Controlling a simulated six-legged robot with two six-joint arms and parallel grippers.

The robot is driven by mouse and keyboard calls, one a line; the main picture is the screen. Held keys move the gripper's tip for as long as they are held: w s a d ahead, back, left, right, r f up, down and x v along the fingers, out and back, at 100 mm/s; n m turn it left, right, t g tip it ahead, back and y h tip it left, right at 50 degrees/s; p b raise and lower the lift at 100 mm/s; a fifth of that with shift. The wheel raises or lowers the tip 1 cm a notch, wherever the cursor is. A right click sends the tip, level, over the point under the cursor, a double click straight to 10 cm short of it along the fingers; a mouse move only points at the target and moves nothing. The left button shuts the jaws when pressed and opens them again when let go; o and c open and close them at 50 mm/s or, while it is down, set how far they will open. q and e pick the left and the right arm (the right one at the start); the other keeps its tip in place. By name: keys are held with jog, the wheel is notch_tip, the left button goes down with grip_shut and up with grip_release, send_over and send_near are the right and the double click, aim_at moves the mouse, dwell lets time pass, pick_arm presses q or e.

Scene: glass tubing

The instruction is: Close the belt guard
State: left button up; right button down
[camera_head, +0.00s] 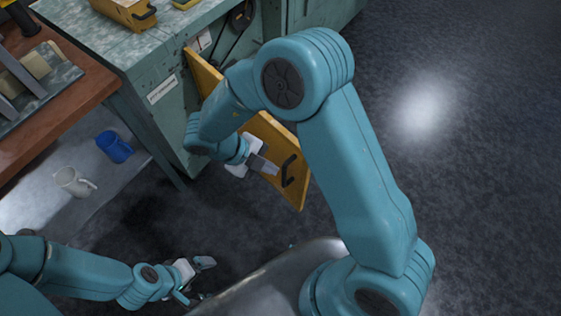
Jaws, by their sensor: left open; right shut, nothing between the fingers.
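The belt guard (276,133) is a yellow-orange panel with a black handle (288,171) near its outer end. It stands swung open from the teal machine cabinet (165,75), jutting towards the lower right. A dark belt (236,32) shows in the uncovered opening. My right gripper (270,167) is shut and empty, just left of the handle, in front of the panel's face. I cannot tell whether it touches the panel. My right arm hides part of the panel's middle. My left gripper (198,279) is open and empty, low over the floor, well below and left of the guard.
A brown bench (70,108) stands at the left. A blue mug (115,146) and a white mug (74,182) are on a pale surface below it. Yellow items (128,12) lie on the cabinet top. The dark floor (470,190) at the right is clear.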

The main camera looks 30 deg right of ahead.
aim_at(298, 167)
jog(key=d+f, duration=0.4)
jog(key=d, duration=0.1)
jog(key=s+d+f, duration=0.1)
jog(key=d+f, duration=0.1)
jog(key=d, duration=0.1)
jog(key=shift+s+d+f, duration=0.1)
jog(key=shift+f, duration=0.1)
jog(key=shift+d, duration=0.1)
